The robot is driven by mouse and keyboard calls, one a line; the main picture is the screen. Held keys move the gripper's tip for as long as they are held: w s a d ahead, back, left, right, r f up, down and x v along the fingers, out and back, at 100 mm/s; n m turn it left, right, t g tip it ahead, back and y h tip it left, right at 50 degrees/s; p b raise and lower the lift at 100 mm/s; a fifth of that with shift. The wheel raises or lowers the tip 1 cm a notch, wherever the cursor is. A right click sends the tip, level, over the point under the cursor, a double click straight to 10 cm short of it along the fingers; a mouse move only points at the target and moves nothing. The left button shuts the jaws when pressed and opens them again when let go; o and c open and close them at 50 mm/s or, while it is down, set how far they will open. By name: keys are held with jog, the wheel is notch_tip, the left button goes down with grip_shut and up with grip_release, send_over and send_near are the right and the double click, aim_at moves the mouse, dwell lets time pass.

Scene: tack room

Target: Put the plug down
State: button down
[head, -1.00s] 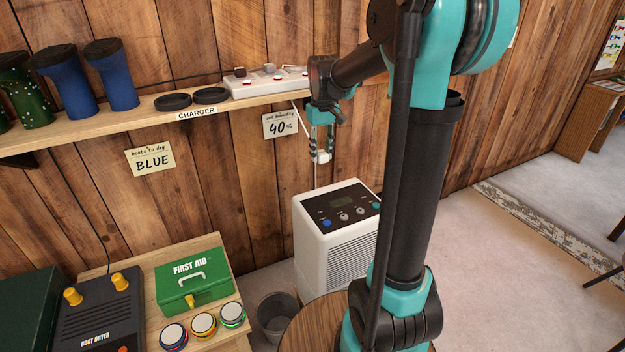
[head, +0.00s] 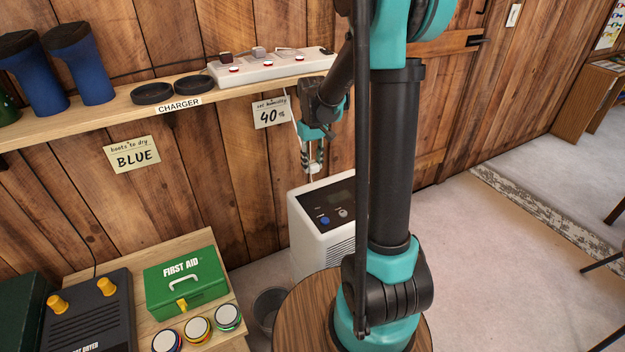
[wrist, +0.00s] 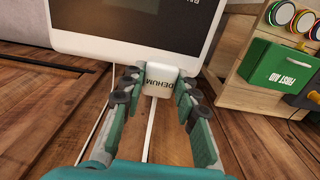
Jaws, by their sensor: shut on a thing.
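A white plug (wrist: 161,82) marked "DEHUM" sits between the fingertips of my gripper (wrist: 155,85) in the wrist view. My gripper is shut on it, and a white cord runs from it. In the head view my gripper (head: 312,165) points down and holds the plug above and beside the back left of the white dehumidifier (head: 312,243), in front of the wooden wall. The power strip (head: 270,66) lies on the shelf above, with several red-topped switches and dark plugs on it.
The shelf (head: 95,118) holds blue boots (head: 82,62) and black charger pads (head: 152,93). A bench below bears a green first aid box (head: 185,283), round tins (head: 197,330) and a boot dryer (head: 88,318). A bin (head: 268,306) stands beside it. Open floor (head: 490,260) lies to the right.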

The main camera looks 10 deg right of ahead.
aim_at(313, 189)
jog(key=shift+f, duration=3.5)
jog(key=shift+f, duration=0.35)
jog(key=shift+f, duration=0.25)
jog(key=c, duration=1.1)
grip_release()
jog(key=shift+c, duration=0.2)
jog(key=shift+r, duration=0.1)
